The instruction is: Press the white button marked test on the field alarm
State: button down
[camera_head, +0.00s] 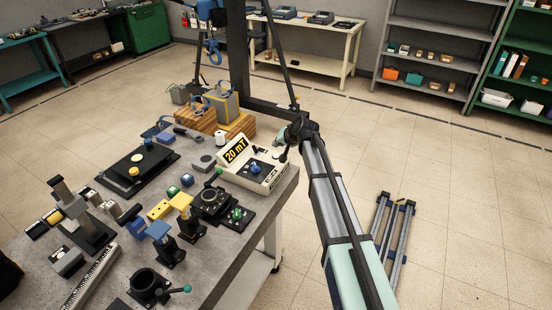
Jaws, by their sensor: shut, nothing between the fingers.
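The field alarm is a cream box (264,182) with a sloped front, at the right rear edge of the bench. Its black display reads "20 mT" in yellow. A blue knob (256,168) sits on its front panel. The white test button is too small to make out against the cream panel. My arm reaches in from the lower right, and its dark wrist is just right of and behind the alarm. My gripper (283,157) is small and dark in this view, by the alarm's right upper corner. It is shut and empty. I cannot tell whether it touches the box.
The grey bench (225,262) is crowded left of the alarm with stages, posts, small blocks and a black round fixture (149,286). A wooden block (196,122) with a grey-yellow box stands behind. A dark upright column rises beyond. Floor right of the bench is mostly clear.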

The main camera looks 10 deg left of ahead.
aim_at(277, 156)
jog(key=shift+f+b, duration=0.8)
jog(key=shift+f, duration=0.7)
jog(key=shift+f, duration=0.15)
jog(key=shift+f+b, duration=0.3)
jog(key=shift+b, duration=0.1)
jog(key=shift+f+b, duration=0.3)
jog(key=shift+f, duration=0.05)
dwell(0.8)
jog(key=shift+r, duration=0.8)
jog(key=shift+r+p, duration=0.1)
jog(key=shift+p, duration=0.2)
jog(key=shift+r+p, duration=0.85)
jog(key=shift+r, duration=1.6)
